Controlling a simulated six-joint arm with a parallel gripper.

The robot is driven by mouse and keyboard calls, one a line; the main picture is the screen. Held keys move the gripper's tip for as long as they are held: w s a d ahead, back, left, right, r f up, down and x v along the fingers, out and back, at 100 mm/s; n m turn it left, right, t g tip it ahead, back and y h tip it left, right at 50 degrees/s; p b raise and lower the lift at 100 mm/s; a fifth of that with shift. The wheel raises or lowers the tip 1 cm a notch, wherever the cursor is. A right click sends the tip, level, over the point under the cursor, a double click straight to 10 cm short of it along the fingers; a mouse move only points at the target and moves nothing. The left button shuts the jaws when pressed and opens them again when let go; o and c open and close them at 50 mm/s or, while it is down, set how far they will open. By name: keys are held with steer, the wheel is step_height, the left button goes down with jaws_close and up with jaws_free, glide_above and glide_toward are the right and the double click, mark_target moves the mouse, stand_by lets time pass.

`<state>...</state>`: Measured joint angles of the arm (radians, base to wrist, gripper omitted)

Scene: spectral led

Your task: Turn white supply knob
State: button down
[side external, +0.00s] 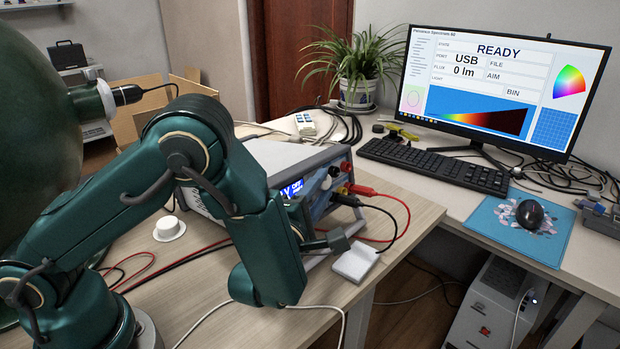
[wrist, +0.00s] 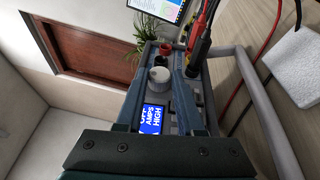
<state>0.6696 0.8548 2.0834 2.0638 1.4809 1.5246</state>
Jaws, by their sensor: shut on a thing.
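The power supply (side external: 315,160) stands on the wooden desk with its lit blue display (side external: 292,188) partly behind my arm. In the wrist view the white supply knob (wrist: 159,75) sits just beyond the blue display (wrist: 152,119), which reads OFF, AMPS and HIGH. My gripper (wrist: 163,72) is shut on the knob, one finger on each side of it. In the side view my forearm hides much of the front panel, and the grip is not clear there.
Red and black leads (side external: 375,193) plug into the supply's right end. A white block (side external: 355,262) lies near the desk's edge. The monitor (side external: 500,90) shows READY and 0 lm. A large green sphere stands at the left.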

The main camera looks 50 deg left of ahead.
steer(key=n+t+y, duration=0.1)
steer(key=n+y, duration=0.1)
steer(key=f+n+t+y, duration=0.1)
steer(key=n+t+y, duration=0.1)
steer(key=y, duration=0.1)
steer(key=shift+w+d+f, duration=0.1)
steer(key=shift+w, duration=0.1)
steer(key=shift+n+y, duration=0.3)
steer(key=shift+y, duration=0.1)
steer(key=c, duration=0.5)
jaws_free()
steer(key=shift+h, duration=0.3)
